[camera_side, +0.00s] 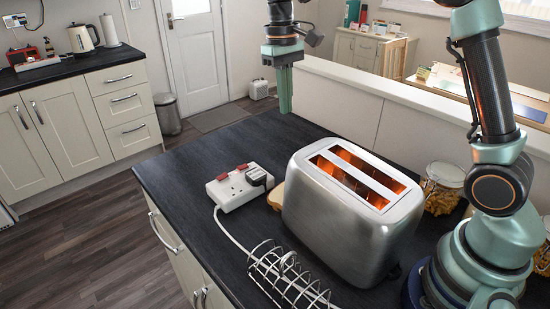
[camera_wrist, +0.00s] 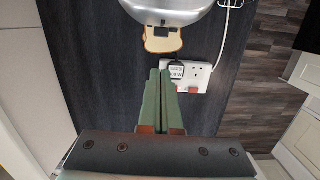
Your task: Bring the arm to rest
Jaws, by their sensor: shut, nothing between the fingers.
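My gripper (camera_side: 285,104) hangs pointing down above the far end of the dark worktop (camera_side: 190,165) in the side view. Its green fingers are shut with nothing between them; they also show closed together in the wrist view (camera_wrist: 160,75). My arm's base stands at the right of the worktop. The fingers are apart from the toaster and the socket block.
A silver toaster (camera_side: 330,226) with glowing orange slots stands mid-worktop. A bread slice (camera_wrist: 163,40) lies beside it, near a white socket block (camera_side: 238,188) with red switches. A wire rack (camera_side: 290,280) is in front; a pasta jar (camera_side: 441,188) is behind.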

